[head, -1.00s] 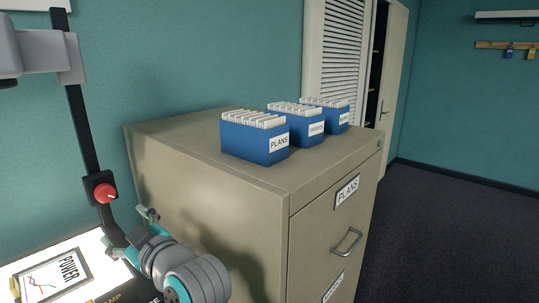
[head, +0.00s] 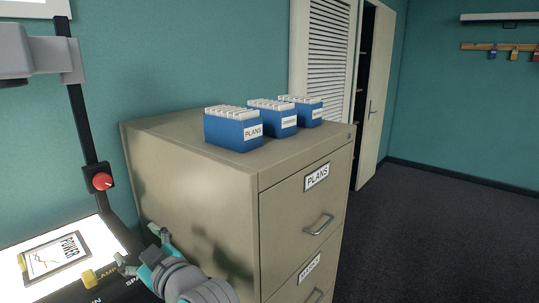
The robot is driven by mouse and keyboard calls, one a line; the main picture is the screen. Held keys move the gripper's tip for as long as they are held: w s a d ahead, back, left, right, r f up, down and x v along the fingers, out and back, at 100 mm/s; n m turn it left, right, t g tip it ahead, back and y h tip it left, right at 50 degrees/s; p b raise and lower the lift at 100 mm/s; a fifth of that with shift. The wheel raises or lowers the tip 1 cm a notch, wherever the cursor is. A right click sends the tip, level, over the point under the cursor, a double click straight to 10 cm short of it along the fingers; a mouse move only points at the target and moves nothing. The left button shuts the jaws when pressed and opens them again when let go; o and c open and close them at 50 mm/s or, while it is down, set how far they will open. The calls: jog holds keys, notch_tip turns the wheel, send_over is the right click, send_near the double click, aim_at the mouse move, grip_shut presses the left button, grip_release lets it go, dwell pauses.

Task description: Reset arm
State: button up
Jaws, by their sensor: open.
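My gripper (head: 139,247) shows at the lower left of the head view, with grey and teal links behind it. Its two fingers are spread apart, and nothing shows between them. It is beside the left side of the beige filing cabinet (head: 189,189) and near the right edge of a lit panel. I cannot tell whether it touches either one. The rest of the arm runs out of the bottom of the view.
Three blue card boxes (head: 232,131) stand on the cabinet. A black post with a red knob (head: 103,181) rises at the left, above the bright panel (head: 98,236) with a framed chart (head: 52,258) and yellow knob (head: 88,277). Dark carpet (head: 430,235) lies clear at the right.

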jog(key=s+d+f+m+t+h, duration=0.25)
jog(key=d+f+m+h, duration=0.2)
jog(key=d+f, duration=1.2)
jog(key=s+d+f+m+t+h, duration=0.1)
jog(key=s+d+f+m+h, duration=0.25)
jog(key=s+d+f, duration=0.75)
jog(key=s+d+f+m+h, duration=0.2)
jog(key=s+d, duration=0.5)
jog(key=s, duration=0.3)
jog(key=s+d+f+m+h, duration=0.2)
jog(key=s+d, duration=0.6)
jog(key=s, duration=0.2)
jog(key=s+d+r+m+h, duration=0.1)
jog(key=s+r+m, duration=0.1)
jog(key=s, duration=0.8)
jog(key=shift+d+r, duration=0.4)
jog(key=shift+r, duration=0.4)
